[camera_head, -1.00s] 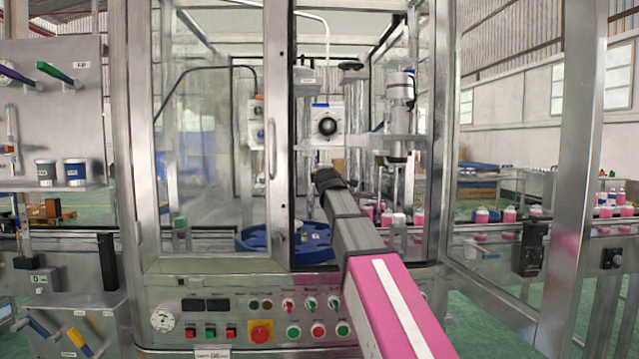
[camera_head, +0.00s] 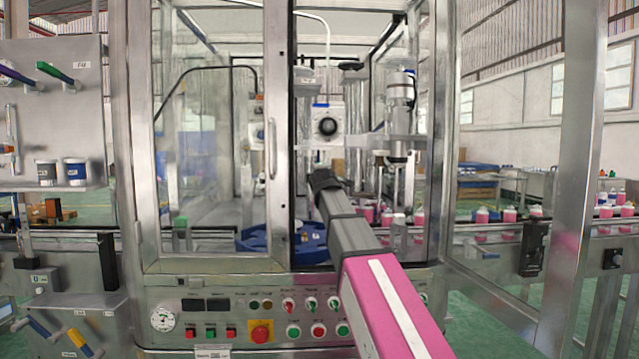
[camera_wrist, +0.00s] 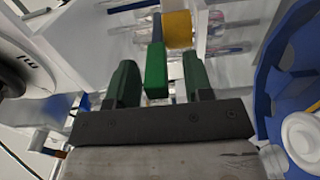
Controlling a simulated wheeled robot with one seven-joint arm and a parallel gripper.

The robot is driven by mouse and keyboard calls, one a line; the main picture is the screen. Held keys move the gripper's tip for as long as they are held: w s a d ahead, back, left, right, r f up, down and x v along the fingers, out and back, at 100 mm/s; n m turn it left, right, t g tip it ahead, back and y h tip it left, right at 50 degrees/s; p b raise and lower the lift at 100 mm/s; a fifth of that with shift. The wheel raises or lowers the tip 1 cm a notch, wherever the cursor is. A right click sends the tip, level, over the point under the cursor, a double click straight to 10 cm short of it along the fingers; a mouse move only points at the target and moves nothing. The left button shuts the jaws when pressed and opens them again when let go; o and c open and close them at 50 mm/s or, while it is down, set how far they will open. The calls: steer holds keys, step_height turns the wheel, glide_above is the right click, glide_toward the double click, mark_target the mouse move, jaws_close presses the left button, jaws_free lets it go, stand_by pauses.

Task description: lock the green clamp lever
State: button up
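In the wrist view, a green lever grip (camera_wrist: 156,70) with a blue-grey shaft above it shows between the two dark green fingers of my gripper (camera_wrist: 161,75). The fingers are apart, with a visible gap on each side of the grip; the right gap looks wider. Contact with the lever is not visible. In the head view, my arm reaches through the open machine front, and my gripper is hidden behind the arm. A small green part (camera_head: 180,222) shows behind the left glass door; I cannot tell if it is the same lever.
A blue star-shaped wheel (camera_wrist: 272,85) with a white round part (camera_wrist: 303,135) is close on the right in the wrist view. A yellow cylinder (camera_wrist: 178,29) is just beyond the lever. The door frame (camera_head: 277,130) stands left of my arm. Pink bottles (camera_head: 482,215) line the conveyor.

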stand_by(0.4)
steer(key=s, duration=0.6)
steer(key=shift+s, duration=0.25)
stand_by(0.3)
